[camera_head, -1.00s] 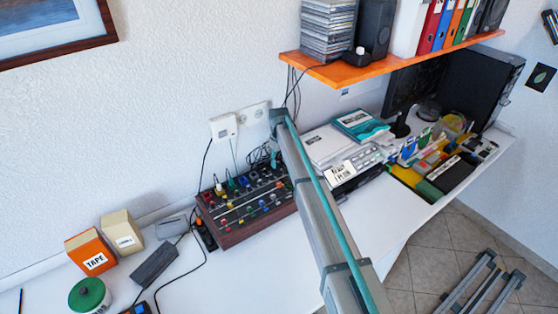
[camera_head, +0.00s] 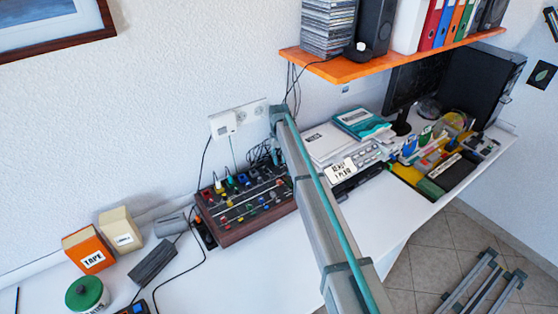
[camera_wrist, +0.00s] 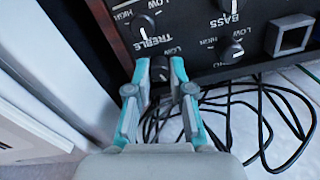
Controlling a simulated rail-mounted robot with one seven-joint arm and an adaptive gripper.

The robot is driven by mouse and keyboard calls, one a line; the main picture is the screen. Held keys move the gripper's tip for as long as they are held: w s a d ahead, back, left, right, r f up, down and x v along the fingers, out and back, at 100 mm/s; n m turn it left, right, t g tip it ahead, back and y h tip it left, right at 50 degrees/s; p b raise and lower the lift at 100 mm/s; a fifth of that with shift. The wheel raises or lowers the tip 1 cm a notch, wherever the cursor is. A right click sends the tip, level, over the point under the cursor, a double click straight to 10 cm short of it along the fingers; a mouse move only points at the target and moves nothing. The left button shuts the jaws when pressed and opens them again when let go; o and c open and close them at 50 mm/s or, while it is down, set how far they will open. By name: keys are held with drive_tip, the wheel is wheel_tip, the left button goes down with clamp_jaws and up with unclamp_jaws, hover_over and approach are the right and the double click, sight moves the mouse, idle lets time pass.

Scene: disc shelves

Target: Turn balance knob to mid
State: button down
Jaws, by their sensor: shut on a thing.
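The brown-sided control panel (camera_head: 243,232) stands on the desk with many coloured knobs and sliders on its dark top. In the wrist view its dark face (camera_wrist: 195,55) appears with upside-down lettering. My gripper (camera_wrist: 161,68) is shut on a small dark knob (camera_wrist: 160,74) near the panel's edge. A "LOW" mark shows beside this knob; its name and pointer are hidden by the fingers. A knob by "TREBLE" (camera_wrist: 145,23) and a knob near "BASS" (camera_wrist: 231,50) are close by, both with white pointer lines. The balance label cannot be read.
Black cables (camera_wrist: 245,105) lie loose beside the panel, near my fingers. A square button (camera_wrist: 290,36) sits at the right in the wrist view. On the desk, an orange tape box (camera_head: 88,250) and a grey-white keyed device (camera_head: 362,165) flank the panel. An orange shelf (camera_head: 350,70) hangs above.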

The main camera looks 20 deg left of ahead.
sight(279, 160)
drive_tip(key=c, duration=1)
unclamp_jaws()
drive_tip(key=shift+c, duration=0.2)
wheel_tip(279, 160, up, 12)
